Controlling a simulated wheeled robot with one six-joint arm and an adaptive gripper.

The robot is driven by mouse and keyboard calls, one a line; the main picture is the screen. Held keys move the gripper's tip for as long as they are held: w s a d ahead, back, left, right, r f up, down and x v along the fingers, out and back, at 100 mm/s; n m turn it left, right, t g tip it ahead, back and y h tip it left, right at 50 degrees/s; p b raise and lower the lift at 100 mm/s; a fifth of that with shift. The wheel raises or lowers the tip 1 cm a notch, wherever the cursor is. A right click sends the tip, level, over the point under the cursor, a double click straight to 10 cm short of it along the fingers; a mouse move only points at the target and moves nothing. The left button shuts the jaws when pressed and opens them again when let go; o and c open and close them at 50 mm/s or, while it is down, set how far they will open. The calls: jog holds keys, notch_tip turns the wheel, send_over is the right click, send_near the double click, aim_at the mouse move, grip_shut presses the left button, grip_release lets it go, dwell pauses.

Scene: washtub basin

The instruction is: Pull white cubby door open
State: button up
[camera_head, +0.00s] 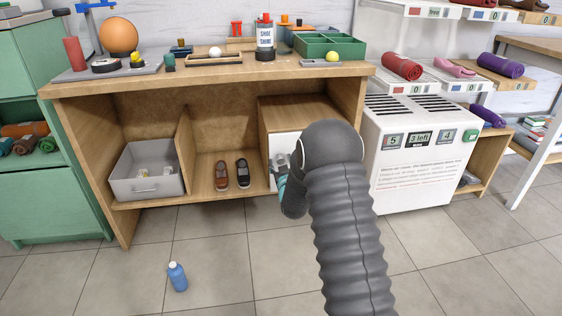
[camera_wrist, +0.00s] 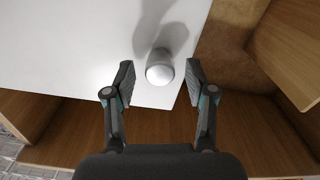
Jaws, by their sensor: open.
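The white cubby door (camera_head: 281,147) is the front of the right-hand compartment under the wooden bench, largely hidden behind my arm in the head view. In the wrist view the white door (camera_wrist: 70,45) fills the upper left, with a round pale knob (camera_wrist: 160,72) near its lower right corner. My gripper (camera_wrist: 158,82) is open, with one finger on each side of the knob. I cannot tell whether either finger touches it. In the head view my gripper (camera_head: 281,162) is at the door's left part, partly hidden by my arm.
The wooden bench (camera_head: 215,80) has an open middle compartment with shoes (camera_head: 232,174) and a grey bin (camera_head: 147,172) at left. A white cabinet (camera_head: 415,160) stands close to the right.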

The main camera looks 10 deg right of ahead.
jog(key=shift+w, duration=0.8)
grip_shut()
jog(key=shift+s, duration=0.1)
